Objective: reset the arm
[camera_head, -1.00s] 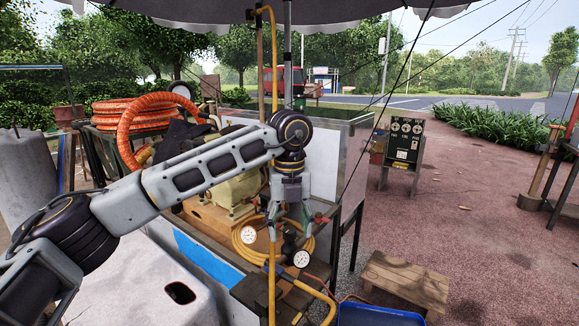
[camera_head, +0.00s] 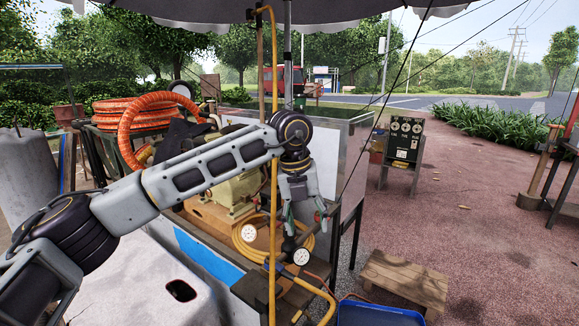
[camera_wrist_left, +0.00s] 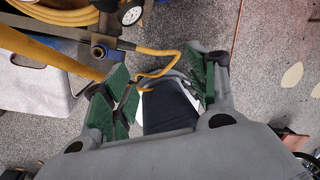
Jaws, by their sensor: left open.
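My left arm reaches in from the left over the compressor cart (camera_head: 208,262). My left gripper (camera_head: 305,222) hangs down beside the upright yellow pipe (camera_head: 274,150), its jaws apart. In the left wrist view the green-padded fingers of the left gripper (camera_wrist_left: 165,78) are spread with nothing held between them. A yellow hose (camera_wrist_left: 152,52) passes beyond them, over grey ground. My right gripper is in neither view.
Two white dial gauges, one left (camera_head: 248,231) and one right (camera_head: 301,256), sit low near the pipe. A coiled orange hose (camera_head: 135,112) lies behind the arm. A wooden stool (camera_head: 405,282) and a blue bin (camera_head: 375,314) stand lower right. Paving at right is mostly open.

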